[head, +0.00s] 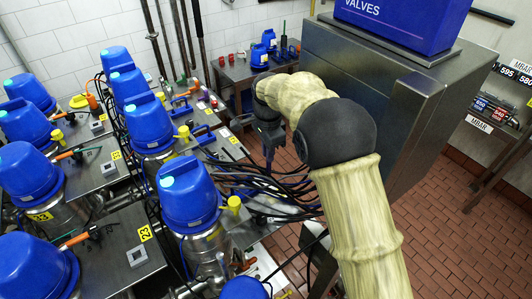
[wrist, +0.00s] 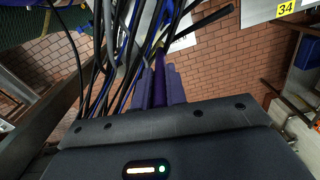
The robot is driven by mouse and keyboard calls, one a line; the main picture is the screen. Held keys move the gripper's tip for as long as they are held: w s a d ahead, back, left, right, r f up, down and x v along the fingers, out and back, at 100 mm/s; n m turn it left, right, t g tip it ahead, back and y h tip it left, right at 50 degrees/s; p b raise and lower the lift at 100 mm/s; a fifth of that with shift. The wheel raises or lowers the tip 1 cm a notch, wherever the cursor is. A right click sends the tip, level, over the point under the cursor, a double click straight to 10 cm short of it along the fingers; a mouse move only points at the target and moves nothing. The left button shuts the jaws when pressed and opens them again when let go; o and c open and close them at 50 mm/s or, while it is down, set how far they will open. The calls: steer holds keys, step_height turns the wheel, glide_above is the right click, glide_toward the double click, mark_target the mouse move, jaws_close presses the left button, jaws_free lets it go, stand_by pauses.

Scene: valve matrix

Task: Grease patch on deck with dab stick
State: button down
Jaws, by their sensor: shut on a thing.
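My gripper (head: 268,158) hangs fingers down near the centre of the head view, above a bundle of black cables. In the wrist view my gripper (wrist: 162,85) is shut on a thin purple stick (wrist: 159,82), which I take to be the dab stick. A small yellowish bit shows past the fingertips, and cables partly hide the stick's far end. The steel decks (head: 112,172) lie to the left of my gripper in the head view, among the blue-capped valves. I cannot make out a grease patch on any deck.
Blue-capped valves (head: 187,190) crowd the left side. Black cables (head: 265,190) trail below my gripper; others (wrist: 105,60) cross the wrist view. A steel cabinet (head: 365,75) stands close on the right. A small bench (head: 235,72) with bottles is behind. Brick floor (head: 455,225) is open at right.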

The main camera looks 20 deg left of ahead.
steer(key=shift+r, duration=0.9)
steer(key=shift+d, duration=0.1)
